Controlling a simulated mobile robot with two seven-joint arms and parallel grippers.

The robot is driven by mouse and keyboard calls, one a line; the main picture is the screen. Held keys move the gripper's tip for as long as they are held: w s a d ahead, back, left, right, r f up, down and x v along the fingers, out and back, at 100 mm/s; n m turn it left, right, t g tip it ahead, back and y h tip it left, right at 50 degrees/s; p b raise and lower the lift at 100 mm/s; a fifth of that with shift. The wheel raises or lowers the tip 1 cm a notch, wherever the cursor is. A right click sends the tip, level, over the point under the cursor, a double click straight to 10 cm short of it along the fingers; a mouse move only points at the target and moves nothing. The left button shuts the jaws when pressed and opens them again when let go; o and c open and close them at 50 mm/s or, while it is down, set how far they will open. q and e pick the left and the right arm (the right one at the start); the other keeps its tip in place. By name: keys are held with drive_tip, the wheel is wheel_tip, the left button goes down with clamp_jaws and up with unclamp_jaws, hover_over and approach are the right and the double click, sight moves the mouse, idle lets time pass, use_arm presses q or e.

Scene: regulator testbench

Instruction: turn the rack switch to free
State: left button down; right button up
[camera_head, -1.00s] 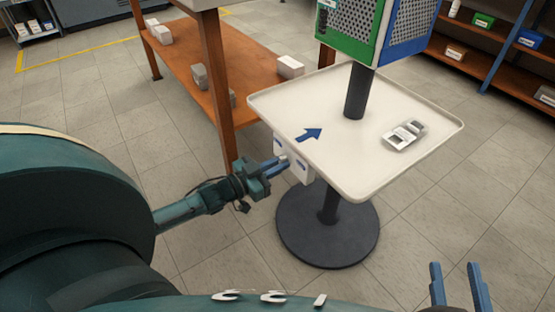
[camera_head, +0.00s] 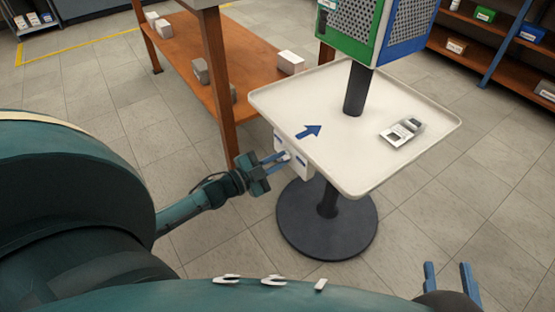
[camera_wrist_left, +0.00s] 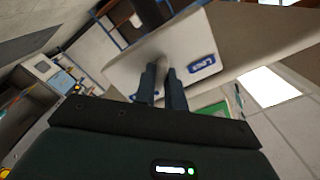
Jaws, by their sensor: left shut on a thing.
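A white switch box (camera_head: 301,167) hangs under the left edge of the white tray table (camera_head: 370,155). My left gripper (camera_head: 281,157) reaches it from the left, its blue fingers against the box's face. The fingers largely hide the knob. My right gripper (camera_head: 449,277) is open and empty at the bottom right.
A grey device (camera_head: 403,130) lies on the tray, and a blue arrow (camera_head: 309,131) is marked on it. A green and blue perforated unit (camera_head: 350,30) stands on the dark post. A wooden bench (camera_head: 190,70) with white boxes stands behind at the left.

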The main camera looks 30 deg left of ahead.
drive_tip(key=shift+r, duration=0.1)
idle(0.4)
use_arm(q)
drive_tip(key=c, duration=1.5)
unclamp_jaws()
drive_tip(key=shift+o, duration=0.2)
drive_tip(key=shift+s+a, duration=0.1)
drive_tip(key=shift+s, duration=0.2)
drive_tip(key=p+v, duration=0.3)
drive_tip(key=v, duration=0.9)
drive_tip(key=shift+s, duration=0.25)
use_arm(e)
drive_tip(key=shift+w+d+m+g+h, duration=0.15)
drive_tip(key=shift+d+m+g+h, duration=0.5)
drive_tip(key=shift+m+g+h, duration=0.2)
